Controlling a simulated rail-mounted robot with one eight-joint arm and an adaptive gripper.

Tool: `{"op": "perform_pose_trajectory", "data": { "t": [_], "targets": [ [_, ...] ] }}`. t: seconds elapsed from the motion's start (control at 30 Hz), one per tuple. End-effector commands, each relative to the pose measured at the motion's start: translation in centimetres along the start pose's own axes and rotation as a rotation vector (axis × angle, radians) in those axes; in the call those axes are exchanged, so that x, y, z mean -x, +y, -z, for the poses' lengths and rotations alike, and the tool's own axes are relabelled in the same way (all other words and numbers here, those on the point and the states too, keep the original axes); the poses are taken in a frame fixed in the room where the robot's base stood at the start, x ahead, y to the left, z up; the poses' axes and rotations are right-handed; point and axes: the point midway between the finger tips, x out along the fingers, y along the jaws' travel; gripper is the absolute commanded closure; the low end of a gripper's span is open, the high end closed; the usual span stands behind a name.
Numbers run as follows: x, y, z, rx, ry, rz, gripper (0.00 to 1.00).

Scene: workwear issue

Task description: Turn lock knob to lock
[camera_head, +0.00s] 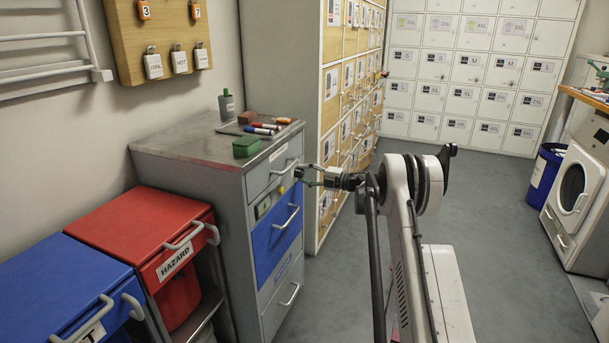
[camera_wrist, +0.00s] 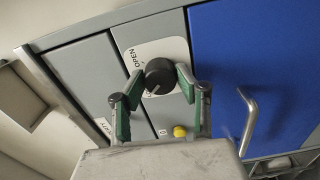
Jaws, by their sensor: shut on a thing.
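The lock knob (camera_wrist: 160,73) is round and black, on a white plate (camera_wrist: 180,49) on the grey front of the drawer cabinet. The plate reads OPEN at its left; other lettering is partly hidden by the fingers. A pale pointer line on the knob points toward the lower left in the wrist view. My gripper (camera_wrist: 160,82) has its green-padded fingers on either side of the knob and is shut on it. In the head view my gripper (camera_head: 301,173) reaches the cabinet front from the right; the knob cannot be made out there.
A yellow button (camera_wrist: 180,131) sits below the knob. The blue drawer (camera_head: 277,240) with its bar handle (camera_wrist: 248,120) is close by. Pens and a green block (camera_head: 246,147) lie on the cabinet top. Red (camera_head: 142,225) and blue bins stand left; open floor (camera_head: 500,230) lies right.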

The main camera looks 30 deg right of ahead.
Motion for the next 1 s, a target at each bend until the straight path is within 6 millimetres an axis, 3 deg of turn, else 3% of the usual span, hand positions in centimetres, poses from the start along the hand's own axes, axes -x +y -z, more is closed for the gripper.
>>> {"op": "perform_pose_trajectory", "data": {
  "t": [0.77, 0.8, 0.9, 1.0],
  "targets": [
    [-0.02, 0.03, 0.0, 0.1, 0.0, 0.0, 0.95],
    [-0.02, 0.03, 0.0, 0.1, 0.0, 0.0, 0.65],
    [-0.02, 0.03, 0.0, 0.1, 0.0, 0.0, 0.51],
    [-0.01, 0.03, 0.0, 0.1, 0.0, 0.0, 0.5]
  ]
}}
